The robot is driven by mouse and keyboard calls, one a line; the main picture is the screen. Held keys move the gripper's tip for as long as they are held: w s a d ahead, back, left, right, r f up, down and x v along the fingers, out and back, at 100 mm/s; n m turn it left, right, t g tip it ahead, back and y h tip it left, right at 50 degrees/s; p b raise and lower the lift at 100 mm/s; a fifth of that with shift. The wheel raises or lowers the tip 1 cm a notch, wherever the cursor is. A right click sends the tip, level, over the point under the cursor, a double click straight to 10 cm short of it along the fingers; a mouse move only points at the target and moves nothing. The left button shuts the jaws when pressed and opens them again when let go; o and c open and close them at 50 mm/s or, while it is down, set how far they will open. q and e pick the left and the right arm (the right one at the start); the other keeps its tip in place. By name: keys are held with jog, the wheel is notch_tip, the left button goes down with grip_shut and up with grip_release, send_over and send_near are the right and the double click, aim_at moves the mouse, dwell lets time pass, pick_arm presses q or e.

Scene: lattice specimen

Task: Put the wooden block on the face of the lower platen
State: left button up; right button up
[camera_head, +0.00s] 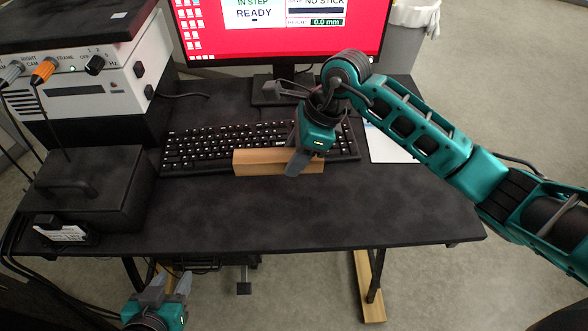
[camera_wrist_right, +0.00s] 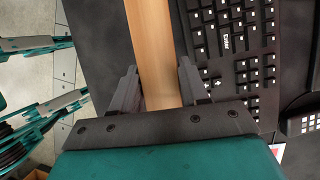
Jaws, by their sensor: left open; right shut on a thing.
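The wooden block (camera_head: 262,162) is a long, light-brown bar in front of the keyboard. My right gripper (camera_head: 296,158) is shut on it near its right end. In the right wrist view the block (camera_wrist_right: 152,45) runs between the two grey fingers of this gripper (camera_wrist_right: 157,78). I cannot tell whether the block touches the desk or hangs just above it. My left gripper (camera_head: 171,281) is open and empty at the lower left, beyond the desk's front edge. I cannot make out the lower platen in either view.
A dark desk (camera_head: 330,215) has clear room at its front. A black keyboard (camera_head: 215,148) lies behind the block. A monitor (camera_head: 275,35) stands at the back. A control box (camera_head: 90,85) and a black case (camera_head: 92,190) with a handle take up the left side.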

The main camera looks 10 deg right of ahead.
aim_at(295, 182)
jog(key=shift+f, duration=2.75)
jog(key=shift+f+b, duration=0.15)
jog(key=shift+b, duration=0.2)
jog(key=o, duration=0.8)
jog(key=shift+o, duration=0.2)
